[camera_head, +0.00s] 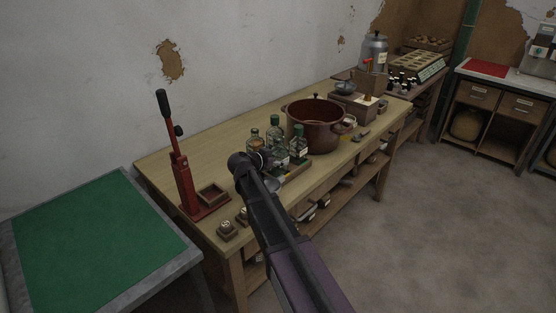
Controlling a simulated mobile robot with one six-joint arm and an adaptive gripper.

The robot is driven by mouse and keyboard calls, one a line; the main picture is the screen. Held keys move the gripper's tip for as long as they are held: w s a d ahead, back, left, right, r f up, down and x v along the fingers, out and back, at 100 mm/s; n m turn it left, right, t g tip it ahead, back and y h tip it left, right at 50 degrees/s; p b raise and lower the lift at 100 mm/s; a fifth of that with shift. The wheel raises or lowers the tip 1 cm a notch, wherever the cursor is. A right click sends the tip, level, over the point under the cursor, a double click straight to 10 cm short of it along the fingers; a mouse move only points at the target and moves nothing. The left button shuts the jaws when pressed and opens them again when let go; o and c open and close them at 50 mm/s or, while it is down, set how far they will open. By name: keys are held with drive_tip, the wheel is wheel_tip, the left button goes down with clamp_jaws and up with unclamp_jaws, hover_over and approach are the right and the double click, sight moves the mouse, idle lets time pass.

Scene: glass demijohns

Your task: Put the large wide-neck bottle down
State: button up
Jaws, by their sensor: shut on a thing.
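My arm reaches up from the bottom of the head view to the front edge of the wooden workbench (182,150). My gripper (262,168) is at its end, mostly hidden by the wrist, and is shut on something. Clear glass bottles stand close behind it: a large one with a green cap (276,136), a smaller green-capped one with a pale label (299,146), and one with a brownish top (255,141) right beside the wrist. The wrist hides the lower part of the brownish-topped bottle. I cannot tell for certain which is the wide-neck bottle, or whether the held one touches the surface.
A wooden tray (295,171) lies under the bottles. A large brown pot (315,134) stands right of them. A red lever press (183,180) and a small wooden box (212,193) stand left. Bare bench top lies behind, left of the bottles. A green-topped table (100,240) is at lower left.

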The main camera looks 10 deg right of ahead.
drive_tip(key=shift+f+b, duration=0.3)
drive_tip(key=shift+f+b, duration=0.35)
drive_tip(key=o, duration=1.1)
drive_tip(key=shift+o, duration=0.2)
drive_tip(key=shift+s+a+r, duration=0.1)
drive_tip(key=shift+s+r, duration=0.05)
drive_tip(key=p+v, duration=0.3)
drive_tip(key=v, duration=0.5)
drive_tip(key=shift+a, duration=0.25)
drive_tip(key=shift+s+r, duration=0.1)
idle(0.4)
